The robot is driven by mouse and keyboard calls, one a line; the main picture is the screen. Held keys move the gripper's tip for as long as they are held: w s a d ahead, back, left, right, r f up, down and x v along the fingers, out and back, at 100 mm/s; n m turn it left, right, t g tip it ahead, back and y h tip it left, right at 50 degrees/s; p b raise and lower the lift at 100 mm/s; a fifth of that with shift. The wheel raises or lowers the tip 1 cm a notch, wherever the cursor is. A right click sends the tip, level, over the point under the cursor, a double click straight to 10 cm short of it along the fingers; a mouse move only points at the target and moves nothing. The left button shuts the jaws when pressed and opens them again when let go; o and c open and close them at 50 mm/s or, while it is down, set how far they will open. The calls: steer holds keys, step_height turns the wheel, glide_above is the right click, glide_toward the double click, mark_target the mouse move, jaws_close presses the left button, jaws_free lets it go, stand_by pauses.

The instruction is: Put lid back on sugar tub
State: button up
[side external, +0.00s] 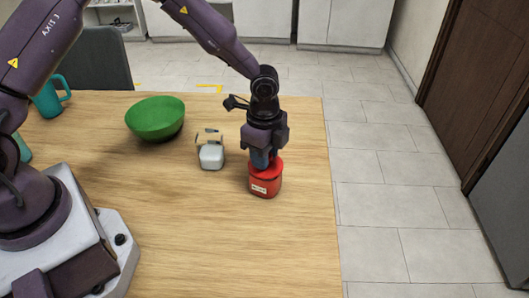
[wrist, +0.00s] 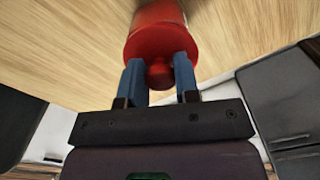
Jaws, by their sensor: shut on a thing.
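The red sugar tub (side external: 265,187), with a small white label, stands upright near the table's right edge. The red lid (side external: 270,170) is at the top of the tub in the side view; I cannot tell whether it is fully seated or just above the rim. My gripper (side external: 262,160) points down over the tub, its blue fingers at the lid. In the wrist view my gripper (wrist: 158,66) has a finger on each side of the lid's round red knob (wrist: 160,76) and is shut on it. The wide red lid (wrist: 158,42) hides most of the tub there.
A white container with a tan handle or frame (side external: 211,156) stands left of the tub. A green bowl (side external: 155,119) and a teal mug (side external: 50,96) are farther left. The wooden table (side external: 200,240) is clear in front.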

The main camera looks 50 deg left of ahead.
stand_by(0.3)
steer(key=o, duration=1.5)
steer(key=shift+c, duration=0.2)
steer(key=shift+r, duration=0.1)
steer(key=shift+r, duration=3.4)
jaws_close()
steer(key=shift+f, duration=0.15)
steer(key=shift+f, duration=2.7)
